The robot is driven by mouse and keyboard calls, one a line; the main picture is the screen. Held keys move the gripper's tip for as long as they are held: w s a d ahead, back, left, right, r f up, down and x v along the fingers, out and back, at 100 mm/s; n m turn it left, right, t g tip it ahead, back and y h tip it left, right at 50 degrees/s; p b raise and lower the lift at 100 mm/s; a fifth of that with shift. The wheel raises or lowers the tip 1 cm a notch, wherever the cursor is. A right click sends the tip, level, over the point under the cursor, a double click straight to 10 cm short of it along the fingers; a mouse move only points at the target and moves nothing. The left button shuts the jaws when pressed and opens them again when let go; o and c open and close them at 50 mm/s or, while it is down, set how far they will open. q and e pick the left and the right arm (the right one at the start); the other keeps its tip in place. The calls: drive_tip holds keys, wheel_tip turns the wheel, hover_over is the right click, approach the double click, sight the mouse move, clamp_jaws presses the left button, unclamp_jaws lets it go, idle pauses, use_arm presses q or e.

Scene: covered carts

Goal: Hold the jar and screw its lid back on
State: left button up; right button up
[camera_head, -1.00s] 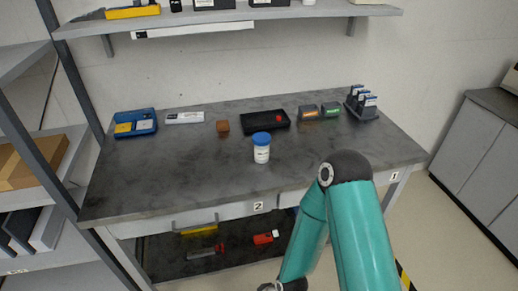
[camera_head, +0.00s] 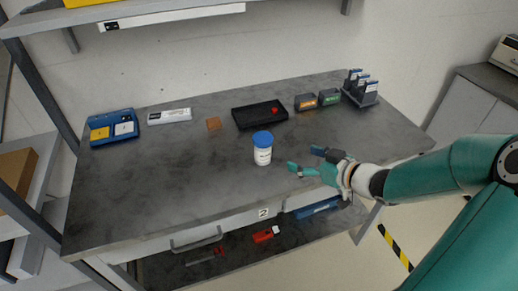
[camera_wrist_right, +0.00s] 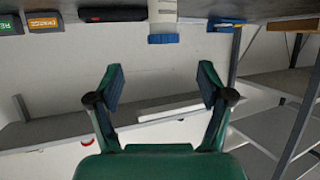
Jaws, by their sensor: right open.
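A white jar (camera_head: 263,157) with a blue lid (camera_head: 262,138) on top stands upright on the grey workbench. I cannot tell how tightly the lid sits. My right gripper (camera_head: 305,160) is open and empty, just right of the jar, its fingers pointing left toward it and apart from it. In the right wrist view the open fingers (camera_wrist_right: 160,75) frame empty space, with the inverted jar (camera_wrist_right: 163,12) and its blue lid (camera_wrist_right: 164,38) beyond them near the top edge. My left gripper is not in view.
Behind the jar are a black tray (camera_head: 241,118) with a red item, a brown block (camera_head: 213,123) and labelled bins (camera_head: 305,102). A blue case (camera_head: 114,138) lies left, a rack (camera_head: 360,93) at back right. A shelf (camera_head: 170,12) overhangs the back.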

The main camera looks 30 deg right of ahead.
sight(268, 149)
drive_tip(key=x, duration=1.2)
drive_tip(key=shift+a, duration=0.2)
drive_tip(key=shift+w, duration=0.1)
drive_tip(key=shift+w+a+f, duration=0.1)
drive_tip(key=shift+w, duration=0.15)
drive_tip(key=shift+p+x, duration=0.75)
drive_tip(key=shift+x, duration=1.5)
drive_tip(key=shift+f, duration=0.2)
